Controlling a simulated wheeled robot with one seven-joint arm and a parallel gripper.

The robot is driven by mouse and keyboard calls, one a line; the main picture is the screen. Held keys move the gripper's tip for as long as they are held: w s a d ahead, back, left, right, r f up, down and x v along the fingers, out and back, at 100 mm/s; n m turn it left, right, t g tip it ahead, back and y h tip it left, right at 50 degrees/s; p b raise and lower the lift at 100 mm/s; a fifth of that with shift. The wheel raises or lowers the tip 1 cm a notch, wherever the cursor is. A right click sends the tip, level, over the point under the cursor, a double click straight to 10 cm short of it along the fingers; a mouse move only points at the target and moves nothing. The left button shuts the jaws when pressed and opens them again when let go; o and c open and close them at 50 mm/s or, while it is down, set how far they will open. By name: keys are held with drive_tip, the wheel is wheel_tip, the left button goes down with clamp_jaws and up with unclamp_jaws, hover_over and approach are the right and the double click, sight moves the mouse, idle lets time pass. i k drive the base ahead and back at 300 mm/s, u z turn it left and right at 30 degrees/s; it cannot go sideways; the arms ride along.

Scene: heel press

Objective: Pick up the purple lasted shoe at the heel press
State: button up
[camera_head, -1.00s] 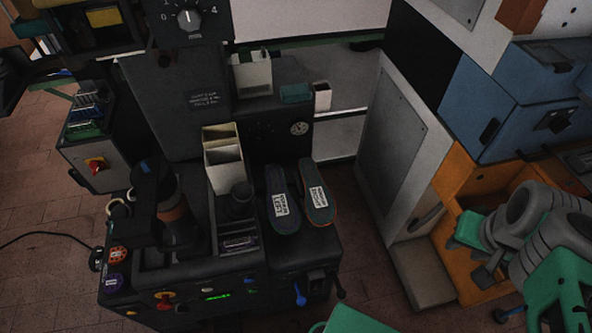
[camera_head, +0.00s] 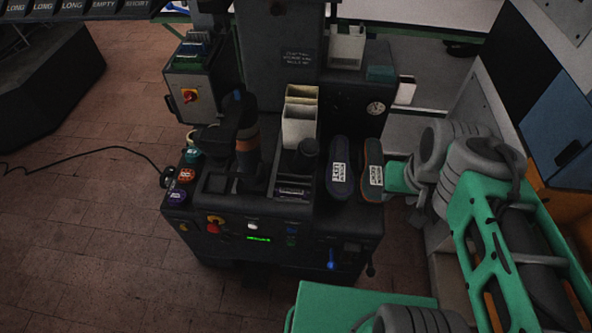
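Two lasted shoes lie side by side, soles up, on the right part of the dark heel press (camera_head: 305,222). The left one, the purple shoe (camera_head: 339,183), has a dark bluish-purple sole and a white label. The right shoe (camera_head: 374,178) has an orange edge and a white label. My arm, green with grey joints, comes in from the right. Its far end reaches close to the right shoe, with the purple shoe beyond. My gripper's fingers are not clearly visible there; the arm and dark shading hide them. Nothing is seen touching the purple shoe.
Pale open bins (camera_head: 300,118) and a dark round post stand left of the shoes. A gauge (camera_head: 375,108) is on the press behind them. A blue-handled lever (camera_head: 331,259) is at the front. A blue cabinet (camera_head: 560,130) stands at right.

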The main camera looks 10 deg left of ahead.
sight(339, 184)
drive_tip(key=u, duration=0.1)
drive_tip(key=i, duration=0.15)
drive_tip(key=u, duration=4.15)
drive_tip(key=k, duration=0.25)
drive_tip(key=z, duration=1.55)
drive_tip(key=i, duration=0.5)
drive_tip(key=z, duration=0.05)
